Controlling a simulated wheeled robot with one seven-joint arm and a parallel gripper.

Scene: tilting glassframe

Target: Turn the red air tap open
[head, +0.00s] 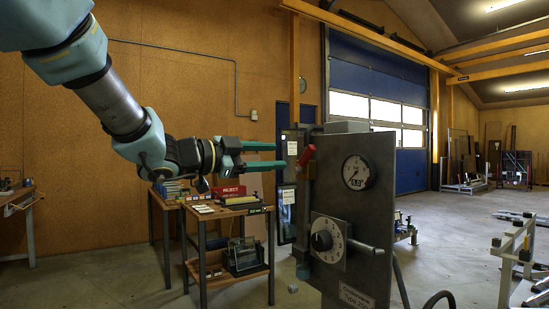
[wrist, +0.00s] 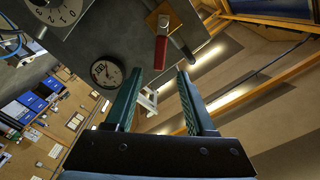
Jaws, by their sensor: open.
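The red air tap (head: 307,155) is a small red lever on the upper left edge of a grey panel (head: 368,217). In the wrist view the red lever (wrist: 160,52) shows beyond the fingertips, near the panel's edge. My gripper (head: 284,156) comes in from the left at about the tap's height. Its two green fingers are apart with nothing between them. In the wrist view my gripper (wrist: 158,78) has its fingers on either side of the view's middle, with the lever ahead of the gap. I cannot tell whether any finger touches it.
A pressure gauge (head: 357,172) sits on the panel right of the tap. A dial (head: 326,238) with a projecting metal handle (head: 366,246) is below. A wooden workbench (head: 228,209) with a red box (head: 229,191) stands behind my gripper. Open floor lies to the right.

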